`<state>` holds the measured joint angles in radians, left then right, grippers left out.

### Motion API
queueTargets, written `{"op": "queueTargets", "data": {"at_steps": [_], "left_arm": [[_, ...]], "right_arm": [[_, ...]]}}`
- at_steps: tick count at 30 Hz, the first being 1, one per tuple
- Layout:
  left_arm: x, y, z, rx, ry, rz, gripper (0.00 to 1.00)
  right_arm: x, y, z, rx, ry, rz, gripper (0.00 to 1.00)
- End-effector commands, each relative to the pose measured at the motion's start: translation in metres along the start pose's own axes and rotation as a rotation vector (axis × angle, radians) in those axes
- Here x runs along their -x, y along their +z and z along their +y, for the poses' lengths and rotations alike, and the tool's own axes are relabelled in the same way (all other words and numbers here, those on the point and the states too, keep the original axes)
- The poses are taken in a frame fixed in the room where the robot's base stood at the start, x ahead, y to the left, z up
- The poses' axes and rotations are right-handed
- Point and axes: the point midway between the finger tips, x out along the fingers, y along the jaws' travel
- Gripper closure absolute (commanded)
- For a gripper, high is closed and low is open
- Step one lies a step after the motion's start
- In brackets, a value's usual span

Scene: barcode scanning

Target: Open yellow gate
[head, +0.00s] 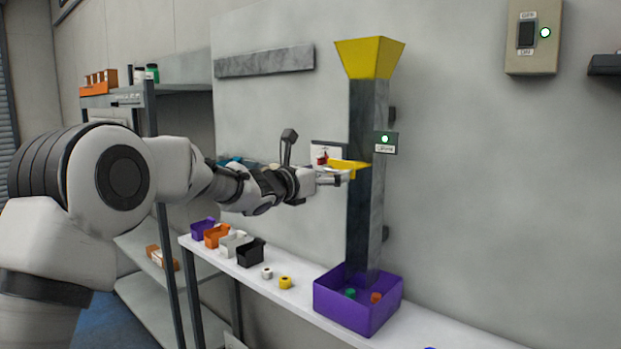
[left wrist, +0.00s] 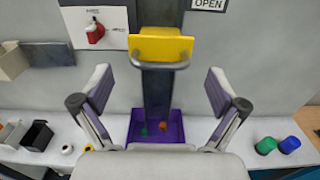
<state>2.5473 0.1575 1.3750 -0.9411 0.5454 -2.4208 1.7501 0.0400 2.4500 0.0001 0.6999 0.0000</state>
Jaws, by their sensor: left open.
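The yellow gate (head: 345,166) sticks out from the left side of the tall grey chute, about halfway up. In the left wrist view the yellow gate (left wrist: 161,47) is ahead, with a grey handle bar (left wrist: 158,66) along its lower front. My left gripper (head: 330,178) is at the gate in the head view. In the left wrist view its two fingers (left wrist: 160,92) are spread wide, on either side of the chute and below the gate, with nothing between them. Contact with the gate cannot be told. My right gripper is not in view.
The grey chute (head: 368,215) has a yellow funnel (head: 370,58) on top and a purple bin (head: 357,313) below, holding small green and orange items. An open sign (head: 385,142) is beside it. Small coloured bins (head: 251,252) stand on the white shelf (head: 310,302).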

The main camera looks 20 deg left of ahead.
Motion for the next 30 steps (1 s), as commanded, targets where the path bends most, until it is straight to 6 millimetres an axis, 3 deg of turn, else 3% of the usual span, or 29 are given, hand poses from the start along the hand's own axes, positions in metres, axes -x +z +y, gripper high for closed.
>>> {"op": "queueTargets", "data": {"at_steps": [6,12,27,30], "left_arm": [[0.059,0.002,0.001,0.005,0.001,-0.003,0.03],[0.090,0.000,0.000,0.002,0.000,-0.001,0.03],[0.093,-0.001,0.000,0.001,0.000,0.001,0.03],[0.088,-0.021,0.002,0.010,-0.001,0.030,0.03]], "right_arm": [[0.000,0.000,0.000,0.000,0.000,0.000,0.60],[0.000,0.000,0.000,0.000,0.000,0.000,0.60],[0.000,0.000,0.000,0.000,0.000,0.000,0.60],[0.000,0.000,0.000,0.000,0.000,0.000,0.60]]}}
